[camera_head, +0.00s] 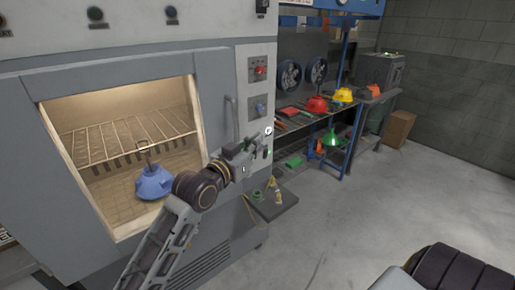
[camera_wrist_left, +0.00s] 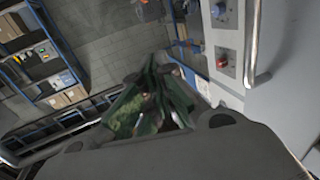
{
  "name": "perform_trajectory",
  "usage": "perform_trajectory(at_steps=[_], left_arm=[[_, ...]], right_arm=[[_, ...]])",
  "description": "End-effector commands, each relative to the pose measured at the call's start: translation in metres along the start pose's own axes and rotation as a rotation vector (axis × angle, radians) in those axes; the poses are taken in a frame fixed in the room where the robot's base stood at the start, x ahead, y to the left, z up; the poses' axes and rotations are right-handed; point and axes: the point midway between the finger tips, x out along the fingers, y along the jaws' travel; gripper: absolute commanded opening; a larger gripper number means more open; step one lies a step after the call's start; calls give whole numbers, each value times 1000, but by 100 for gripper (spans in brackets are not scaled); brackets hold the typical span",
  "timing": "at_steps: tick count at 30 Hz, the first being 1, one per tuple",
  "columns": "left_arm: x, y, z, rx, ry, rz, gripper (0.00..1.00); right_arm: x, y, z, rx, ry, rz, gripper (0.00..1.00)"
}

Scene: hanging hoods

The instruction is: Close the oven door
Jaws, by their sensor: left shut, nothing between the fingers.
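The oven (camera_head: 115,65) fills the left of the head view. Its grey door (camera_head: 212,110) has a large pane or opening through which the lit inside shows. A vertical handle (camera_head: 229,117) is near the door's right edge; it also shows as a metal bar in the left wrist view (camera_wrist_left: 254,45). The door looks nearly in line with the control panel; I cannot tell whether a small gap remains. My left gripper (camera_head: 259,146) is shut and empty in front of the control panel side, right of and below the handle. Its fingers show in the wrist view (camera_wrist_left: 153,105).
Inside the oven are a wire rack (camera_head: 130,140) and a blue hood (camera_head: 153,183), partly behind my arm. A control panel (camera_head: 258,85) is right of the door. A workbench (camera_head: 300,120) with red and yellow hoods stands further right. The floor (camera_head: 370,225) at right is clear.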

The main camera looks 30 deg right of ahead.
Motion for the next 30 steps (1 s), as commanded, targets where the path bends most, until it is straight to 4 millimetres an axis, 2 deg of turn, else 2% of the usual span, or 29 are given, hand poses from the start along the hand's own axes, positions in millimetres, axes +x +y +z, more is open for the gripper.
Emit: perform_trajectory(at_steps=[10, 26, 30], left_arm=[[-8, 13, 0, 0, 0, -1, 0], [-8, 13, 0, 0, 0, -2, 0], [-7, 5, 8, -9, -8, -15, 0]], right_arm=[[1, 0, 0, 0, 0, 0, 0], [1, 1, 1, 0, -1, 1, 0], [1, 1, 1, 0, -1, 1, 0]])
